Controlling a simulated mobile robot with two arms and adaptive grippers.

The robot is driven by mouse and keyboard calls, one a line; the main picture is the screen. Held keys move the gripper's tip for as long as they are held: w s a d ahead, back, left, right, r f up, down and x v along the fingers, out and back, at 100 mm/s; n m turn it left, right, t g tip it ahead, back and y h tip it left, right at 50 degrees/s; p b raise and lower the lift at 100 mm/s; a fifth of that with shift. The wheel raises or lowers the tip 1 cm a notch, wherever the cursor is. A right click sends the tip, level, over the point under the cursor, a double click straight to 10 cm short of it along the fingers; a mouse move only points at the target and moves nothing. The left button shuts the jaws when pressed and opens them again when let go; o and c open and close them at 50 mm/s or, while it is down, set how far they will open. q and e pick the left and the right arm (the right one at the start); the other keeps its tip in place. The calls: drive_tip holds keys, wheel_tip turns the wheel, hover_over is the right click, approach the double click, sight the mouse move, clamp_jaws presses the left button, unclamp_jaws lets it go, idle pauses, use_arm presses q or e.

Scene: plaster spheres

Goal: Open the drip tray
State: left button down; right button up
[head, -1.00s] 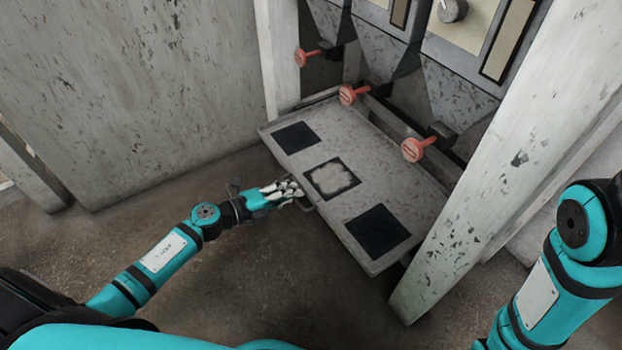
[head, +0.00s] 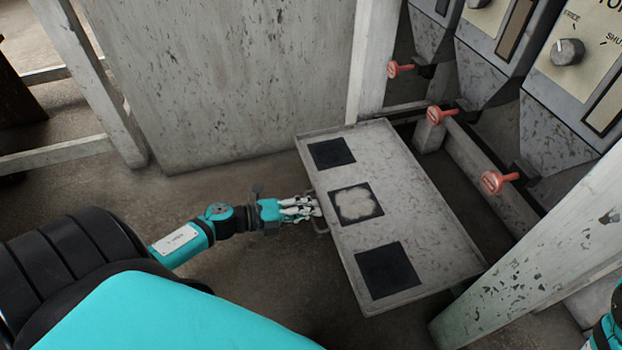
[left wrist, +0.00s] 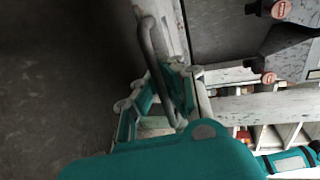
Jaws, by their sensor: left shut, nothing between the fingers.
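The drip tray (head: 405,185) is a flat grey speckled tray in the middle of the head view. It stands drawn out from under the dispensers, with a dark gap along its back side. Three dark square pads lie on it, the middle one with a pale patch. Its small bar handle (head: 321,226) is on the left front edge and shows as a curved dark bar (left wrist: 152,50) in the left wrist view. My left gripper (head: 312,209) is at this handle, its fingers shut with nothing pinched between them. Whether they touch the handle is unclear. My right gripper is out of view.
Red-handled valves (head: 436,115) hang below the grey funnels (head: 545,140) behind the tray. A pale post (head: 540,270) stands close to the tray's right end, and a speckled panel (head: 220,80) stands at the back left. The floor (head: 250,290) left of the tray is clear.

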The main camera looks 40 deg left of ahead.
use_arm(q)
drive_tip(key=c, duration=1.4)
unclamp_jaws()
drive_tip(key=v, duration=1.2)
drive_tip(key=shift+a+f, duration=0.1)
drive_tip(key=shift+a, duration=0.05)
